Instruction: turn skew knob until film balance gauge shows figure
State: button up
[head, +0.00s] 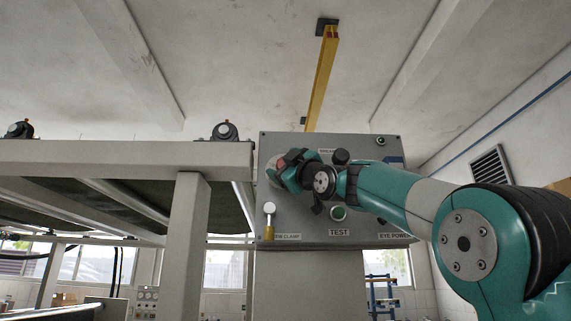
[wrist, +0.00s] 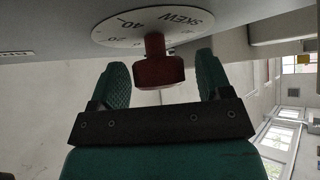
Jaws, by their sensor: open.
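The red skew knob (wrist: 158,72) stands out from a pale round dial plate (wrist: 150,28) marked SKEW, with figures such as 40 and 20. My gripper (wrist: 163,68) is open, with one green finger on each side of the knob; gaps show between fingers and knob. In the head view my gripper (head: 287,170) is in front of the left part of the grey control panel (head: 385,170) and covers most of the dial. No film balance gauge reading can be made out; my arm hides part of the panel.
Below my gripper, a white-knobbed lever with a yellow base (head: 269,220) sits over a partly hidden CLAMP label. A green button (head: 338,213) above TEST is close under my wrist. A pale machine frame (head: 120,155) stands left of the panel.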

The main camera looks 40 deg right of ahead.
jog(key=c, duration=0.9)
jog(key=shift+c, duration=0.2)
jog(key=shift+a+f+m+b, duration=0.1)
jog(key=shift+f+m+b, duration=0.05)
jog(key=shift+m+b, duration=0.3)
jog(key=shift+f+m+t+h+b, duration=0.15)
jog(key=shift+m+t+h+b, duration=0.25)
jog(key=shift+m+h+b, duration=0.4)
jog(key=shift+m+t+h+b, duration=0.3)
jog(key=shift+m+h+b, duration=0.55)
jog(key=shift+m+h, duration=0.25)
jog(key=shift+r+m+g+h+b, duration=0.1)
jog(key=shift+m+g+h+b, duration=0.35)
jog(key=shift+m+h, duration=1.7)
jog(key=shift+r+m+g+h+b, duration=0.15)
jog(key=shift+m+h+b, duration=0.45)
jog(key=shift+m+h, duration=1.55)
jog(key=shift+m, duration=0.55)
